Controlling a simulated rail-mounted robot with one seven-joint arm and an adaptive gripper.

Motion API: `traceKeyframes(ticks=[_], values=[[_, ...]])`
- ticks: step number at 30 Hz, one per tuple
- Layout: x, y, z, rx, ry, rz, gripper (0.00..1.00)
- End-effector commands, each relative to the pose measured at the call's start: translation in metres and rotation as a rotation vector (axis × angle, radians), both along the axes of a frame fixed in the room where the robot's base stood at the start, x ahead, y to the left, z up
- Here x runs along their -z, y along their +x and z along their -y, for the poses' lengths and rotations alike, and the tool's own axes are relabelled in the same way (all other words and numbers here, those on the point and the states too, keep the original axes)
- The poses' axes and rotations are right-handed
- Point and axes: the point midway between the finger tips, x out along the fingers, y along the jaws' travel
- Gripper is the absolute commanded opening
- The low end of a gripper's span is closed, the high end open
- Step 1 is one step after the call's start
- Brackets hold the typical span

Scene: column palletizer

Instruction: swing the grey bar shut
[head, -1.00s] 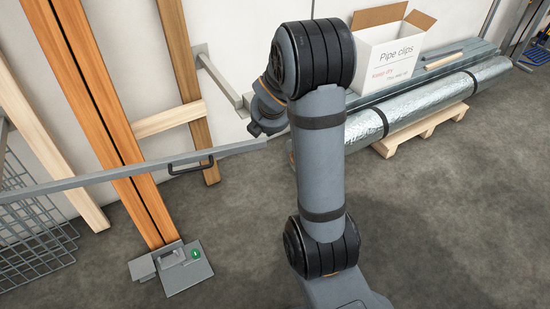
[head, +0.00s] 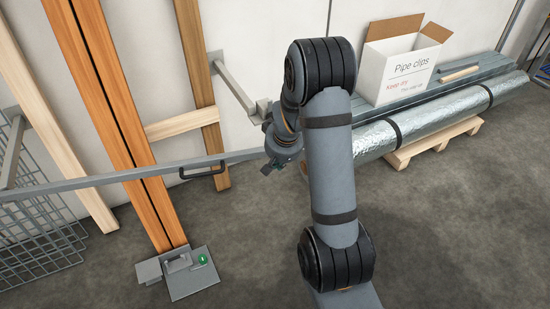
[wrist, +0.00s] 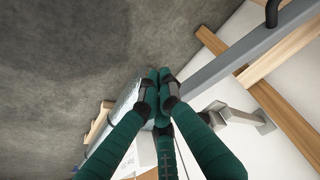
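The long grey bar (head: 115,178) runs across the head view in front of the leaning timbers, with a black handle (head: 203,171) near its free right end. In the wrist view the bar (wrist: 235,52) slants to the right of the fingers, and part of the handle (wrist: 272,12) shows at the top. My gripper (wrist: 158,84) has its teal fingertips together with nothing seen between them. In the head view it is partly hidden by my arm, close to the bar's right end; I cannot tell whether it touches. A grey wall bracket (head: 238,88) stands behind the bar's end.
A wire mesh rack (head: 40,235) is at left. A pipe clips box (head: 400,72) and a foil-wrapped pipe (head: 440,120) lie right. The floor in front is clear.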

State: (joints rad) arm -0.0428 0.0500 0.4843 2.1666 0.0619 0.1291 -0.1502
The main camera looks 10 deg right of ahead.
Motion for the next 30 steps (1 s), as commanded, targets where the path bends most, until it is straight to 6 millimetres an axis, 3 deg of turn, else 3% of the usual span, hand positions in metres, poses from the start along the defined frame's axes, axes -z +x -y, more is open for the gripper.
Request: traceKeyframes(ticks=[3,5,11,26,30], values=[[0.023,0.009,0.0,0.0,0.0,-0.002,0.0],[0.015,0.021,0.0,0.0,0.0,0.003,0.0],[0.016,0.042,0.0,0.0,-0.001,0.002,0.0],[0.017,0.048,0.0,-0.001,-0.002,0.001,0.0],[0.019,0.058,0.011,-0.007,-0.003,0.001,0.0]])
